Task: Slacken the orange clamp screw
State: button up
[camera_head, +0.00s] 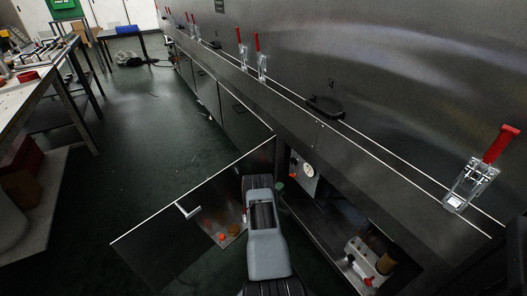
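I cannot pick out the orange clamp screw for certain. A red handle (369,281) sits by a pale block (361,256) lower in the cabinet. My grey arm reaches from the bottom middle up to the cabinet opening. My gripper's fingers do not show.
The open cabinet door (150,237) with its handle (187,210) stands out left of my arm. Red-handled toggle clamps (481,172) line the ledge above. A black part (325,106) lies on the ledge. The green floor (140,130) is clear in the aisle beside a workbench (30,95).

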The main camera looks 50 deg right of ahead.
jog(key=w+a+r+m+g+y+p, duration=0.1)
jog(key=a+r+p, duration=0.3)
jog(key=r, duration=0.9)
jog(key=w+a+r+m+g+y+p, duration=0.1)
jog(key=a+r+g+p, duration=0.3)
jog(key=r, duration=0.9)
jog(key=shift+a+m+y+p, duration=0.4)
jog(key=shift+a+m+p, duration=0.2)
jog(key=shift+p, duration=0.05)
jog(key=shift+r, duration=0.15)
